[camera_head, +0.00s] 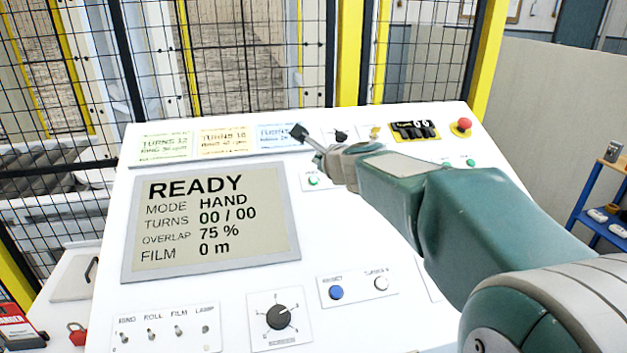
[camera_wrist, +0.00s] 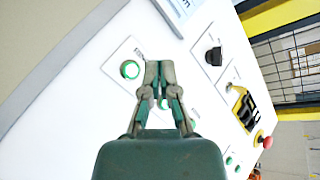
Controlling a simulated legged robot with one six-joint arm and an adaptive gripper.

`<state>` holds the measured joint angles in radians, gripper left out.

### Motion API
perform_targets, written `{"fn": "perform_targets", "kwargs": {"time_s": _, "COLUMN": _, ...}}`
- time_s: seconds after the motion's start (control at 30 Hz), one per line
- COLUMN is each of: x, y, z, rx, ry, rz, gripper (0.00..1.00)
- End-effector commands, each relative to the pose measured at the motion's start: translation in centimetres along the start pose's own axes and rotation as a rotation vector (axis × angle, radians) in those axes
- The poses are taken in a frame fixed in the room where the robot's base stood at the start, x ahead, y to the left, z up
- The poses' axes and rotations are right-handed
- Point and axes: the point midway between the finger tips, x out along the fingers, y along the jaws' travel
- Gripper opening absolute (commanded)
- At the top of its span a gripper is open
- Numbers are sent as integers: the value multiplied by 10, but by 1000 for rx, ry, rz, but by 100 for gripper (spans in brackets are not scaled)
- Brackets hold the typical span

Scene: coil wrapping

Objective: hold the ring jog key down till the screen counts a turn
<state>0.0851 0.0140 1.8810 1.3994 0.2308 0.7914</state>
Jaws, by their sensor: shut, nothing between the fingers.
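The screen (camera_head: 215,225) on the sloped white panel reads READY, MODE HAND, TURNS 00 / 00, OVERLAP 75 %, FILM 0 m. My gripper (camera_head: 302,134) is shut and empty over the upper middle of the panel. In the wrist view my gripper (camera_wrist: 159,68) has its fingertips together, to the right of a lit green button (camera_wrist: 130,69). A green button (camera_head: 313,180) also shows just below my gripper in the head view. Another green spot (camera_wrist: 163,104) shows between the fingers. The labels are too small to tell which is the ring jog key.
Several recipe cards (camera_head: 224,141) line the panel's top edge. A black knob (camera_head: 341,136), a yellow-backed switch block (camera_head: 413,130) and a red mushroom button (camera_head: 463,125) are at the upper right. Below are toggle switches (camera_head: 179,331), a rotary dial (camera_head: 280,316) and a blue button (camera_head: 336,292). Mesh fence stands behind.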

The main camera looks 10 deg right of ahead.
Motion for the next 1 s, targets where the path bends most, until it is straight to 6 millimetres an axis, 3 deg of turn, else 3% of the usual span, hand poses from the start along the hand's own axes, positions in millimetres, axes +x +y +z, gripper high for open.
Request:
{"fn": "perform_targets", "kwargs": {"time_s": 0.5, "x": 27, "y": 22, "z": -18, "rx": -2, "ry": 3, "rz": 1, "gripper": 0}}
{"fn": "perform_targets", "kwargs": {"time_s": 1.0, "x": 30, "y": 24, "z": -20, "rx": -3, "ry": 3, "rz": -1, "gripper": 0}}
